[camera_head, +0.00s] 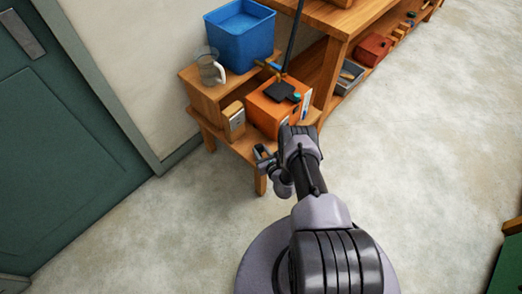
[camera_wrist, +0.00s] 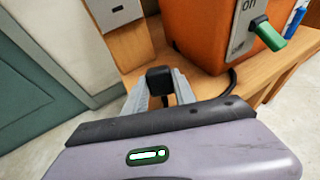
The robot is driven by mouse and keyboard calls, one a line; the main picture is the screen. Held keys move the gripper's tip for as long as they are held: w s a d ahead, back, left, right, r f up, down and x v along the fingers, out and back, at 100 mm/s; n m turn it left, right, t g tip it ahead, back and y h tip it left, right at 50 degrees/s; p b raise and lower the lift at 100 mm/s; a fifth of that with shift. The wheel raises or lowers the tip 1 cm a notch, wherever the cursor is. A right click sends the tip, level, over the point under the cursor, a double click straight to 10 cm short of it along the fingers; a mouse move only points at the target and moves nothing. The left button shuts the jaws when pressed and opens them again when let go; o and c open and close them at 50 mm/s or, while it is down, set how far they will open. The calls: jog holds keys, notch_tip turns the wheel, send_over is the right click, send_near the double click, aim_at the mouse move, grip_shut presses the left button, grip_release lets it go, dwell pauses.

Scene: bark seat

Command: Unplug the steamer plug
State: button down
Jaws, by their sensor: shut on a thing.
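The black steamer plug (camera_wrist: 159,76) is between the two grey fingertips of my gripper (camera_wrist: 160,90) in the wrist view. My gripper is shut on it. The plug shows apart from the grey-faced wooden socket block (camera_wrist: 113,12), which is up and to the left. The orange steamer (camera_wrist: 198,32) stands behind, with an "on" plate and a green lever (camera_wrist: 270,36). A black cord (camera_wrist: 233,80) shows beside the steamer's base. In the head view my gripper (camera_head: 263,153) is at the front edge of the wooden stand, below the orange steamer (camera_head: 268,115) and the socket block (camera_head: 233,121).
A blue bin (camera_head: 240,38) and a clear jug (camera_head: 210,68) stand on the stand's upper step. A wooden shelf unit (camera_head: 322,70) is at the right, with a red box (camera_head: 374,49). A green door (camera_head: 60,150) is at the left.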

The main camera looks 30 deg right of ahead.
notch_tip(320, 180, down, 3)
jog(key=shift+r+b, duration=0.1)
jog(key=shift+b, duration=0.65)
jog(key=c, duration=0.9)
grip_release()
jog(key=shift+s, duration=0.1)
jog(key=shift+c, duration=0.2)
